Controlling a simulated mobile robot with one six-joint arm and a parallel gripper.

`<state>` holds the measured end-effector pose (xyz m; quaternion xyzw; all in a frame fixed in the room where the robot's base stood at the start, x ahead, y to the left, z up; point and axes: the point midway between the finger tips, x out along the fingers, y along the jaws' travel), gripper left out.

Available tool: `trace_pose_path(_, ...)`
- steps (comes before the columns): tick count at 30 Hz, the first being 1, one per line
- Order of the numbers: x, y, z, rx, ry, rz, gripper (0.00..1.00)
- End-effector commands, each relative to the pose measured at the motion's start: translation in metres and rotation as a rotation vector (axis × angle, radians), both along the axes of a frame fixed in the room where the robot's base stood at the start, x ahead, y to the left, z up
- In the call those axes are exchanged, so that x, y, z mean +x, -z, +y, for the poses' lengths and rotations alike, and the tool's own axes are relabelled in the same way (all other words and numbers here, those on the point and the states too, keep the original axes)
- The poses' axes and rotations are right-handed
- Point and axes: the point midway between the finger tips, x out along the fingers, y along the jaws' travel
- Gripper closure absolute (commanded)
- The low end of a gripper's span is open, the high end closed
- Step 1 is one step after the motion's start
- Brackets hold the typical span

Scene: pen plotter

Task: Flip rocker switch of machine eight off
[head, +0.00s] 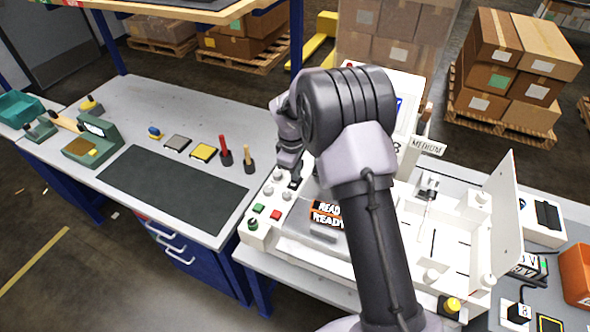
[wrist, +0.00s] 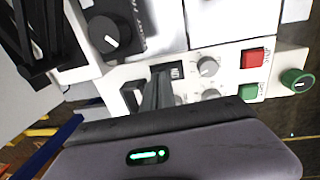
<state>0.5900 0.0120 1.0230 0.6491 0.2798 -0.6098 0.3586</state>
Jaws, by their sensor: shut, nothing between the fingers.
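Machine eight is a white pen plotter (head: 403,215) on the bench, with an "8" plate beside a "MEDIUM" sign. Its control panel (head: 262,212) on the left side carries grey knobs, a green button, a red button and a green knob. My gripper (head: 294,183) is over the upper part of this panel, pointing down. In the wrist view my gripper (wrist: 163,76) is shut and empty, its fingertips at a small black switch-like part (wrist: 177,71) next to the grey knobs. The fingers partly hide it, so contact and rocker position cannot be told.
The red button (wrist: 252,58), green button (wrist: 248,92) and grey knobs (wrist: 208,66) lie close to the fingers. A workbench with a dark mat (head: 175,193) is to the left.

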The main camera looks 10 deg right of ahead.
Motion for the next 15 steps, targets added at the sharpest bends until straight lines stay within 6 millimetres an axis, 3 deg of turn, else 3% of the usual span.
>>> trace_pose_path(5, 0.002, 0.000, -0.004, 0.077, 0.004, 0.111, 1.00)
trace_pose_path(15, -0.002, 0.011, -0.002, 0.076, 0.000, 0.117, 1.00)
